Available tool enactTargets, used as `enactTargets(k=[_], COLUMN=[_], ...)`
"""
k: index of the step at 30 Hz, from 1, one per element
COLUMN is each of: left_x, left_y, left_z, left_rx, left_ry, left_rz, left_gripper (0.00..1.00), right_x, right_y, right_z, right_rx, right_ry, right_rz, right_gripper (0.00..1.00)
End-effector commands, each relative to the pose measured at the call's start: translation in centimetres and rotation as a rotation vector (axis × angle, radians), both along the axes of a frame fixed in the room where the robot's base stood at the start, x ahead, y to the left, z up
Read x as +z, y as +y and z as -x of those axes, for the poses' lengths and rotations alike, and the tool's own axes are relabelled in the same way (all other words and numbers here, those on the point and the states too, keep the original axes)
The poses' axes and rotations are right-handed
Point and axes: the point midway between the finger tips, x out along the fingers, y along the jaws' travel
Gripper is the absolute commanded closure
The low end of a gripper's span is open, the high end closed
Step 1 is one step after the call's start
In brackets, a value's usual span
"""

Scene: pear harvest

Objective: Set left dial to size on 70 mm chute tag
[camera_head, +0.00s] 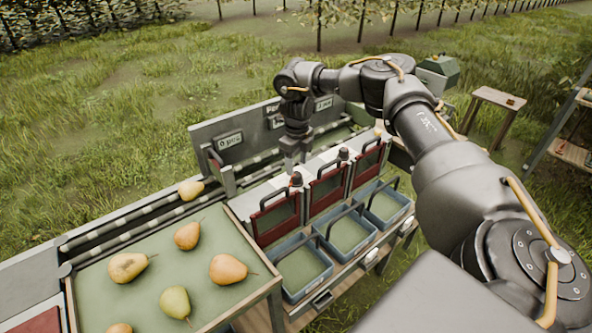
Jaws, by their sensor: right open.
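My right gripper (290,164) points down, open, beside the left dial (296,180), a small dark knob with a reddish base above the left red-framed chute (277,217). I cannot tell whether the fingers touch the dial. The dial's setting is not readable. My left gripper is out of view.
Three blue crates (303,272) stand below the chutes. A green-topped tray (215,303) with several pears (187,236) is at the lower left. Another pear (191,189) lies by the conveyor rails (130,224). A "0 pcs" sign (230,141) is on the back panel.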

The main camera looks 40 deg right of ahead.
Motion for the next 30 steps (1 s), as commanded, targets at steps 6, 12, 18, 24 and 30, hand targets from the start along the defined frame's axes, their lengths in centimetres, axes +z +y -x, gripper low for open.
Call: enactTargets(k=[6, 12, 18, 24, 30], left_x=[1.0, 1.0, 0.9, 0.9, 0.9], left_y=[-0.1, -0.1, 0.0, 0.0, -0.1], left_z=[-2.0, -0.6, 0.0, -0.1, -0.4], left_rx=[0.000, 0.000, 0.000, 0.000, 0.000], left_ry=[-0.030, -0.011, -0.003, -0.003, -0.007], left_rz=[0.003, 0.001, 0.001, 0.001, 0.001], left_gripper=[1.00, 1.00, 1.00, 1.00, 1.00], right_x=[-2.9, -3.9, -4.0, -3.9, -3.9], right_y=[0.1, 0.1, 0.2, 0.2, 0.2], right_z=[0.0, -0.1, -0.1, -0.1, -0.1], right_rx=[0.000, 0.001, 0.002, 0.002, 0.002], right_ry=[0.001, 0.000, -0.001, -0.001, -0.001], right_rz=[0.000, 0.001, 0.001, 0.000, 0.000], right_gripper=[0.45, 0.45, 0.45, 0.67, 0.89])
